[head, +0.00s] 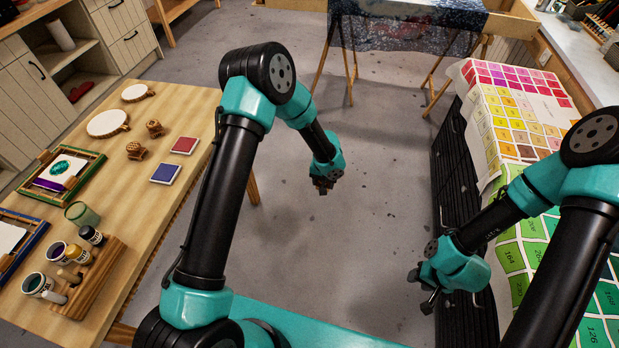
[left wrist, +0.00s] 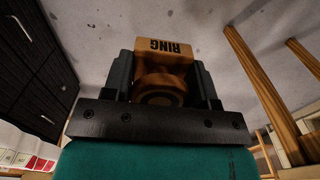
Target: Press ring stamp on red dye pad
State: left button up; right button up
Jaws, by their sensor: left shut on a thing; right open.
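My left gripper (head: 325,187) is shut on the wooden ring stamp (left wrist: 163,52), whose RING label reads upside down between the fingers in the left wrist view. In the head view this gripper hangs over the floor, right of the table and apart from the pads; the stamp is hard to make out there. The red dye pad (head: 184,145) lies flat near the table's right edge, and a blue dye pad (head: 166,173) lies just in front of it. My right gripper (head: 421,290) is open and empty, low at the right beside the dark drawers.
Two wooden stamps (head: 135,150) (head: 154,128) stand left of the pads on the wooden table (head: 140,205). Dye jars, a rack (head: 90,280) and frames fill the table's left side. Floor between table and drawers is clear.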

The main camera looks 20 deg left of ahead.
pick_arm(q)
jog(key=w+a+r+n, duration=0.3)
jog(key=w+a+r, duration=0.1)
jog(key=a, duration=0.4)
notch_tip(320, 180, up, 15)
jog(key=n, duration=0.6)
send_over(184, 144)
jog(key=shift+f, duration=0.2)
jog(key=shift+f, duration=0.2)
jog(key=shift+f, duration=1.9)
jog(key=shift+d+f, duration=0.1)
jog(key=shift+f, duration=0.55)
